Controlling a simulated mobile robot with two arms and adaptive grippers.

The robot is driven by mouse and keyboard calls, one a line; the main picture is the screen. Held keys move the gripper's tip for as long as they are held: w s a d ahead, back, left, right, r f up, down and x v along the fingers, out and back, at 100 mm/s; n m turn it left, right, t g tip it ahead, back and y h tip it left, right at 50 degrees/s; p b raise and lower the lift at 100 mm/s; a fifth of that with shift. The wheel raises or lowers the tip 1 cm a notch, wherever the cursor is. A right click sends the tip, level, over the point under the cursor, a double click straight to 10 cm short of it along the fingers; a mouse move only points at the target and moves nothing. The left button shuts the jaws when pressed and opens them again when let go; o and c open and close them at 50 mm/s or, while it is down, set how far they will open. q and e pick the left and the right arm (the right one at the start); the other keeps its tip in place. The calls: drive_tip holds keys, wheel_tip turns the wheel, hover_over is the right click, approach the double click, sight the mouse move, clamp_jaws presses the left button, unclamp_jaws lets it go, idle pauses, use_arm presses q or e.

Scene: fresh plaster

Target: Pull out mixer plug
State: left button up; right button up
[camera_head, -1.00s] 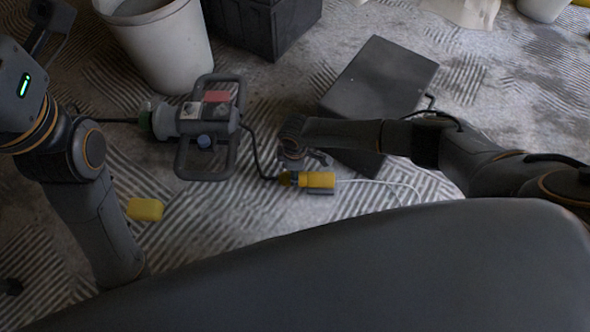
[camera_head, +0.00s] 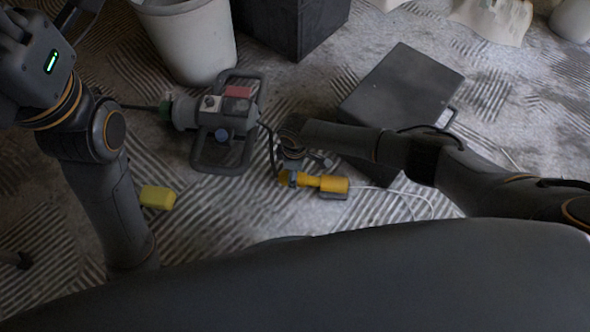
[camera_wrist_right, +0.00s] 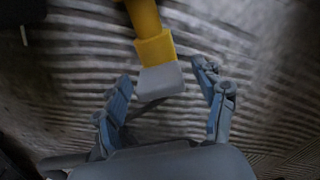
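The mixer (camera_head: 225,123), grey with a dark frame handle, lies on the floor left of centre. A dark cable runs from it to the yellow plug and coupling (camera_head: 333,184), where a white cable leaves to the right. My right gripper (camera_head: 291,170) is over the plug's left, cable end; its fingers are small and partly hidden in the head view. In the right wrist view, the gripper (camera_wrist_right: 166,92) is open, its fingers on either side of the yellow body's grey end (camera_wrist_right: 161,79), with gaps visible. My left arm is at the left; its gripper cannot be made out clearly.
A dark grey flat box (camera_head: 400,85) lies behind my right forearm. A white bucket (camera_head: 190,45) and a black crate (camera_head: 295,25) stand at the back. A yellow block (camera_head: 157,198) lies near my left arm. The ridged floor around the plug is mostly clear.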

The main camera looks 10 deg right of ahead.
drive_tip(key=shift+r, duration=0.1)
wheel_tip(320, 180, up, 12)
idle(0.5)
idle(0.4)
